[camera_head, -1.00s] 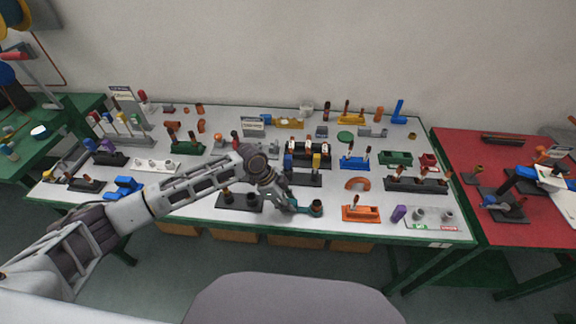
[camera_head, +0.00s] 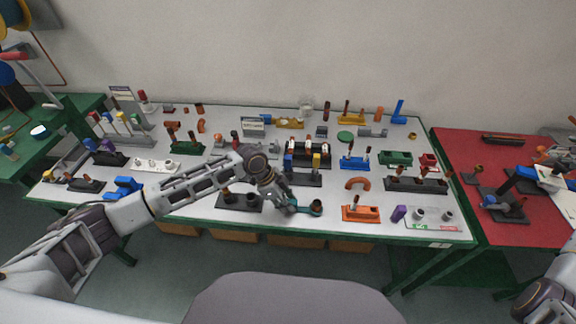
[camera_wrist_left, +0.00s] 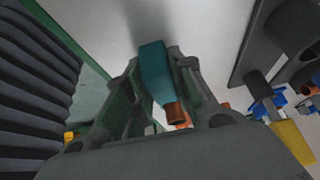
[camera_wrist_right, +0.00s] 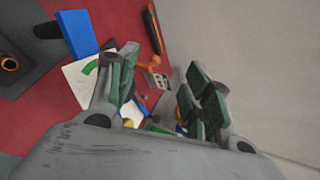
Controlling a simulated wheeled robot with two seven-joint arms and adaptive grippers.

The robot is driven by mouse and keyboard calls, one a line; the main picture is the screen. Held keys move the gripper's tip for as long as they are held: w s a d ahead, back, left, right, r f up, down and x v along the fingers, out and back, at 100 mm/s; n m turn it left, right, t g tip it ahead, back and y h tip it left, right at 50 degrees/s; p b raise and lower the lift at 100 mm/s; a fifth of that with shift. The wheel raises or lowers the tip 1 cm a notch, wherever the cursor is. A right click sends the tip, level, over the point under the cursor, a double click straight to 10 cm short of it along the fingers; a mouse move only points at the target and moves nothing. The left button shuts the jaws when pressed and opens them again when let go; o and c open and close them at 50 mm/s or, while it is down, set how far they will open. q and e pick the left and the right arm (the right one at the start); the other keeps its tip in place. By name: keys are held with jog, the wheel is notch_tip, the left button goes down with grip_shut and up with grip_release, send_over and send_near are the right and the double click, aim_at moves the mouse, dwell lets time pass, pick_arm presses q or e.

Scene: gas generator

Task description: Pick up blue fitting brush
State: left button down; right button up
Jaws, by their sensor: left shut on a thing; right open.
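The teal-blue fitting brush (camera_head: 313,208) is near the front edge of the white table, with its brownish round end to the right of my left gripper (camera_head: 284,200). In the left wrist view its teal body (camera_wrist_left: 153,68) sits between the fingers, with a copper-coloured tip toward the camera. My left gripper is shut on it. I cannot tell whether it touches the table. My right gripper (camera_wrist_right: 165,92) is open and empty, and in its wrist view the red table lies beyond it. In the head view only part of my right arm shows, at the lower right.
The white table (camera_head: 330,228) holds many parts. A dark two-post block (camera_head: 240,203) stands left of the brush and an orange block (camera_head: 361,214) to its right. The red table (camera_head: 465,150) to the right holds blue and dark parts.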

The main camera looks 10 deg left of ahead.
jog(key=w+a+f+n+y, duration=0.1)
jog(key=w+a+y, duration=0.15)
jog(key=a, duration=0.35)
jog(key=w+a+g+y, duration=0.1)
jog(key=w+a, duration=0.3)
jog(key=a, duration=0.3)
jog(key=w+a+f+n+y, duration=0.1)
jog(key=w+a+y, duration=0.1)
jog(key=w+a, duration=0.3)
jog(key=w+a+f+n+g+y, duration=0.1)
jog(key=a+f+g+y, duration=0.1)
jog(key=a, duration=1.1)
jog(key=w+a+f+n+g+y, duration=0.1)
jog(key=w+a+f+g, duration=0.1)
jog(key=a, duration=1)
jog(key=n+g, duration=0.4)
jog(key=g, duration=0.2)
send_near(288, 156)
jog(key=shift+r, duration=0.35)
jog(key=shift+x, duration=3.4)
